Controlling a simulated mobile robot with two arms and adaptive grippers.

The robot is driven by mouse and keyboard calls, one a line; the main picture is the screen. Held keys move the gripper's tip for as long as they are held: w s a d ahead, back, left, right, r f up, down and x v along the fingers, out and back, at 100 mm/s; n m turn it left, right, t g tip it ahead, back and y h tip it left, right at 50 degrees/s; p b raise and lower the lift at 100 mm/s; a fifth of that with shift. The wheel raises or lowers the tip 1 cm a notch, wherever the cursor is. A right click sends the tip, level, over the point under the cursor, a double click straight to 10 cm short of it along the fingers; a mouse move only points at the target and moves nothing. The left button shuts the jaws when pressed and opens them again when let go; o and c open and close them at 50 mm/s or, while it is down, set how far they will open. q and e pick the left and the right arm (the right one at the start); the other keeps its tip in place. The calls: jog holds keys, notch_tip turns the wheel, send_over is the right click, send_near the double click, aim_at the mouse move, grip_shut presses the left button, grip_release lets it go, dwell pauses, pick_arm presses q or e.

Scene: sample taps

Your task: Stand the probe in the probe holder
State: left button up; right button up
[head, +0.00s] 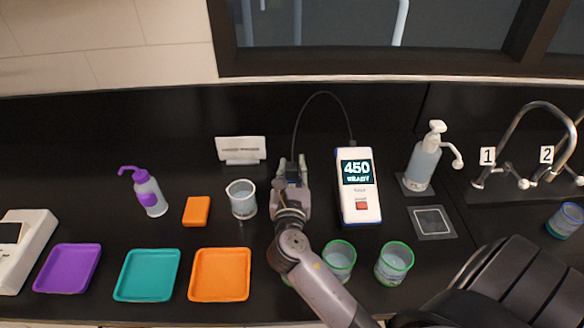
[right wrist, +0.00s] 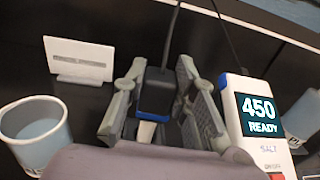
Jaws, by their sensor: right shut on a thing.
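The probe (right wrist: 156,92) has a dark top and a blue band, with a pale part below, and a black cable leaves its top. My right gripper (head: 292,172) is shut on it; in the right wrist view the gripper's fingers (right wrist: 165,112) stand on both sides of it. The probe looks roughly upright. Its lower end is hidden by the gripper and wrist. The cable (head: 306,105) arches over to the white meter (head: 360,205), which reads 450 READY and also shows in the right wrist view (right wrist: 258,130). I cannot make out the probe holder. My left gripper is not in view.
A clear beaker (head: 242,203) stands left of the gripper, a white sign (head: 241,150) behind. Green-rimmed cups (head: 339,262) (head: 394,266) stand in front, near my arm. Purple, teal and orange trays (head: 220,275) lie front left. A pump bottle (head: 424,165) and taps are right.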

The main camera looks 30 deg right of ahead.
jog(key=o, duration=1.2)
jog(key=shift+c, duration=0.2)
jog(key=o, duration=0.6)
jog(key=shift+o, duration=0.2)
jog(key=shift+r+p+v, duration=0.2)
jog(key=shift+p+v, duration=0.1)
jog(key=shift+v, duration=0.7)
jog(key=shift+r+p+v, duration=0.15)
jog(key=shift+p+v, duration=0.2)
jog(key=shift+v, duration=0.65)
jog(key=shift+r+p+v, duration=0.2)
jog(key=shift+p+v, duration=0.1)
jog(key=shift+v, duration=0.7)
